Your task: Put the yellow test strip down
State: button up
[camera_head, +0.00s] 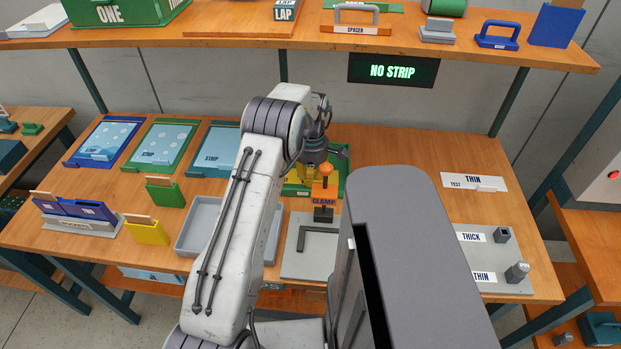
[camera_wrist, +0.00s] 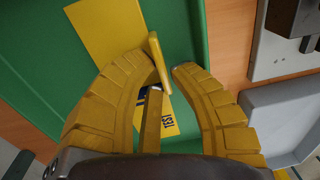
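The yellow test strip (camera_wrist: 105,30) lies over a green tray (camera_wrist: 200,40) in the wrist view, its TEST label showing between my fingers. A thin upright yellow tab stands between the fingertips. My gripper (camera_wrist: 165,66) has yellow ribbed fingers on both sides of this tab, with a narrow gap at the right fingertip; it looks open. In the head view my gripper (camera_head: 303,174) is low over the green tray (camera_head: 343,163) behind the orange clamp; my arm hides most of this spot. The strip cannot be told apart from the fingers there.
The orange clamp (camera_head: 323,190) stands just in front of the green tray on a grey plate (camera_head: 297,262). A grey tray (camera_head: 198,225) is left of it. Blue and green strip trays (camera_head: 158,143) line the back left. A sign (camera_head: 392,71) reads NO STRIP.

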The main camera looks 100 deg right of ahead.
jog(key=shift+r, duration=0.1)
jog(key=shift+d+r+b, duration=0.1)
jog(key=shift+r+b, duration=0.15)
jog(key=shift+b, duration=0.15)
jog(key=shift+d+r+b, duration=0.15)
jog(key=shift+r+b, duration=1.05)
jog(key=shift+r, duration=2.25)
